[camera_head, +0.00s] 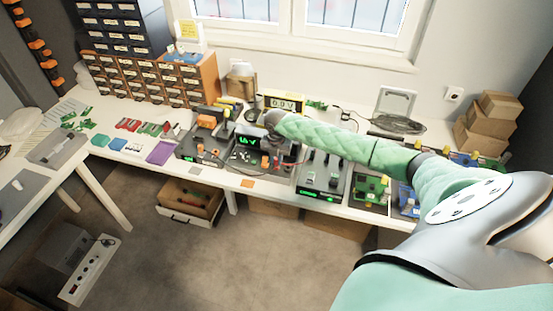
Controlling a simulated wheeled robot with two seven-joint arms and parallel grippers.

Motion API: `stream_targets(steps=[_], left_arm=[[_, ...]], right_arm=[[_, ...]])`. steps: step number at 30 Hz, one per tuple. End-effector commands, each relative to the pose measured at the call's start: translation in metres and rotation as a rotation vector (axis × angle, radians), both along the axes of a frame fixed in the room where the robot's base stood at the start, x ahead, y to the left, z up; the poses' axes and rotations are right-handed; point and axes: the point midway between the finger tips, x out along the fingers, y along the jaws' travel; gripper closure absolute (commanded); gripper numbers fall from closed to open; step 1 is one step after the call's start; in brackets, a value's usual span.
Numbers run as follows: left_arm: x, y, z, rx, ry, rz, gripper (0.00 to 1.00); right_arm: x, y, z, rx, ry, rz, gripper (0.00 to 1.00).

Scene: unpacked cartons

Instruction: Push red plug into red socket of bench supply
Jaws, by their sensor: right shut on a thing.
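The bench supply (247,141) is a dark unit with a lit green display, on the long white bench below the window. My right arm reaches in from the right, and its dark gripper (268,139) is at the supply's front right, close to the display. The gripper is shut on what seems to be the red plug, which is too small and too covered to make out. A thin red lead (289,162) shows just right of the supply. I cannot tell the red socket apart or whether the plug touches it. My left gripper is out of view.
A black unit with orange parts (203,147) stands left of the supply, and a dark unit with green lights (322,176) stands right. A yellow-framed meter (284,101) is behind. Drawer cabinets (140,75) stand back left; cartons (487,122) are stacked back right.

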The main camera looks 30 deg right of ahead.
Motion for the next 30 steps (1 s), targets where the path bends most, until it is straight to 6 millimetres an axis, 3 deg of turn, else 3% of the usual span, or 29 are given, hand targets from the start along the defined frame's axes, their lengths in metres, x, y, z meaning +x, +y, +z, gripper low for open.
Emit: stream_targets(steps=[24, 25, 27, 29, 30], left_arm=[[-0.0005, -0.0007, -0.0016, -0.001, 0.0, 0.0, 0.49], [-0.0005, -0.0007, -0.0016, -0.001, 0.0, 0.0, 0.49], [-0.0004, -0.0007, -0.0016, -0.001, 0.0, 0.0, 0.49], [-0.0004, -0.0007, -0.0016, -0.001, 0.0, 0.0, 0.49], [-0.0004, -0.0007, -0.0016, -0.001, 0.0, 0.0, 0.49]], right_arm=[[-0.0001, 0.0002, -0.0063, 0.0, 0.0, 0.0, 1.0], [-0.0001, 0.0002, -0.0063, 0.0, 0.0, 0.0, 0.83], [-0.0001, 0.0002, -0.0062, 0.0, 0.0, 0.0, 0.69], [-0.0002, 0.0001, -0.0063, 0.0, 0.0, 0.0, 0.59], [-0.0001, 0.0, -0.0062, 0.0, 0.0, 0.0, 0.59]])
